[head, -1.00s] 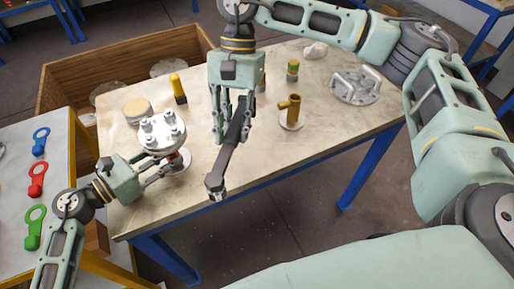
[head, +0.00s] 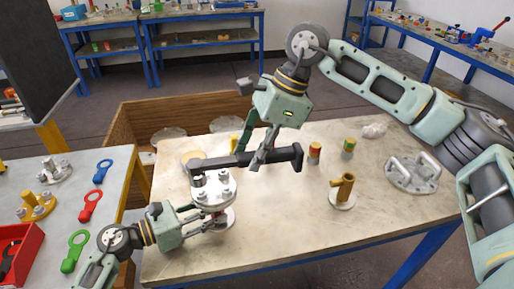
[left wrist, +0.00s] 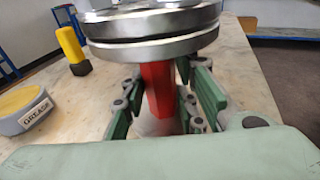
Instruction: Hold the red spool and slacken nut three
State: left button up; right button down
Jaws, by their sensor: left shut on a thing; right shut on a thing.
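The red spool (left wrist: 158,90) stands upright on the table, with a silver bolted flange (head: 213,192) on top. Several nuts stand on the flange; I cannot tell which is nut three. My left gripper (head: 208,222) is shut around the spool's red neck below the flange, and its fingers also show in the left wrist view (left wrist: 180,98). My right gripper (head: 258,158) is shut on a long dark wrench (head: 232,161). The wrench lies about level, its left end over or at the flange's far-left nut; contact is not clear.
A brass fitting (head: 343,189), small coloured cylinders (head: 315,153) and a grey flanged part (head: 412,173) stand to the right. A grease tin (left wrist: 24,110) and a yellow-black item (left wrist: 73,48) are near the spool. Coloured ring tags (head: 91,206) lie on the left table.

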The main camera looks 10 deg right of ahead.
pick_arm(q)
jog(key=shift+w, duration=0.1)
pick_arm(e)
jog(key=shift+f, duration=1.15)
jog(key=shift+f, duration=0.15)
jog(key=shift+f, duration=1.05)
